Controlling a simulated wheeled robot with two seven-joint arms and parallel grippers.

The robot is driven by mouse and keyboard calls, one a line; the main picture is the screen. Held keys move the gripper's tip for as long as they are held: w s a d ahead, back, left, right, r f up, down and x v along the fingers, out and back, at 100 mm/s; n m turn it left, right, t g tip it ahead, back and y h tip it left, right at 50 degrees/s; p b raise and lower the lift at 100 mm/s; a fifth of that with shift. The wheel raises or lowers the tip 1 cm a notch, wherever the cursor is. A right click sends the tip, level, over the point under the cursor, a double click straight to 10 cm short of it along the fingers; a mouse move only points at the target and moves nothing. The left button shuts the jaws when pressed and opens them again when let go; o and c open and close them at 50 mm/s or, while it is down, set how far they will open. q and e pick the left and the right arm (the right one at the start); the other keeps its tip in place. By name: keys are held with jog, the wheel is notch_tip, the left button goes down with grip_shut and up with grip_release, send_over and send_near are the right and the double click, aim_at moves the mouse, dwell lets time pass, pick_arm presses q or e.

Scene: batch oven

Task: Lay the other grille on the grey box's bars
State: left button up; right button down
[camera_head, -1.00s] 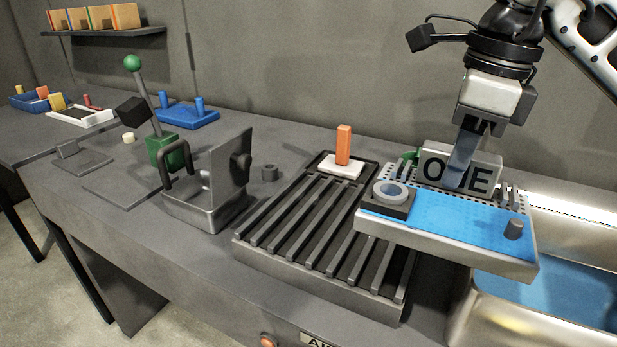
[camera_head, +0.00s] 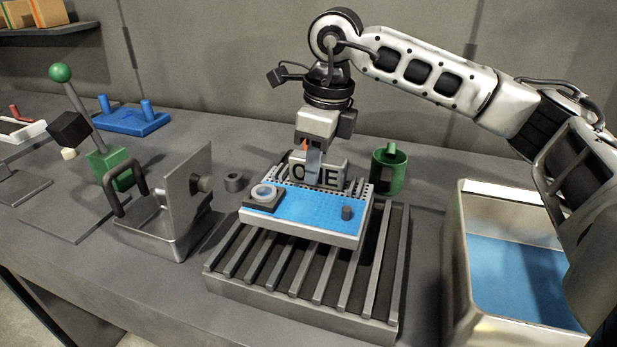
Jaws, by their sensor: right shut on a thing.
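My right gripper (camera_head: 313,150) is shut on the upright rear part of a white block with a blue top. This is the only piece in my grasp, and I take it for the grille (camera_head: 315,212). It has a row of holes, a ring on a dark square, a small dark peg and a panel with black letters, partly covered by the fingers. It is level over the rear half of the grey box (camera_head: 290,310) with parallel bars. I cannot tell whether it touches the bars. The front bars are bare. My left gripper is not in view.
A green mug (camera_head: 389,170) stands behind the box at right. A metal basin (camera_head: 463,250) with a blue inside is on the right. A green-knobbed lever (camera_head: 88,115) stands further left.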

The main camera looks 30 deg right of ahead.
jog(key=shift+w+a+f, duration=0.2)
jog(key=shift+w+f, duration=0.3)
jog(key=f, duration=0.1)
jog(key=f+p, duration=0.1)
jog(key=f, duration=0.1)
jog(key=shift+w+a, duration=0.1)
jog(key=shift+w, duration=0.2)
jog(key=shift+f, duration=0.6)
jog(key=c, duration=1.1)
grip_release()
jog(key=r, duration=0.4)
jog(key=r+b, duration=0.1)
jog(key=r, duration=0.3)
jog(key=s+d+r, duration=0.1)
jog(key=r, duration=0.3)
jog(key=shift+s+r, duration=0.1)
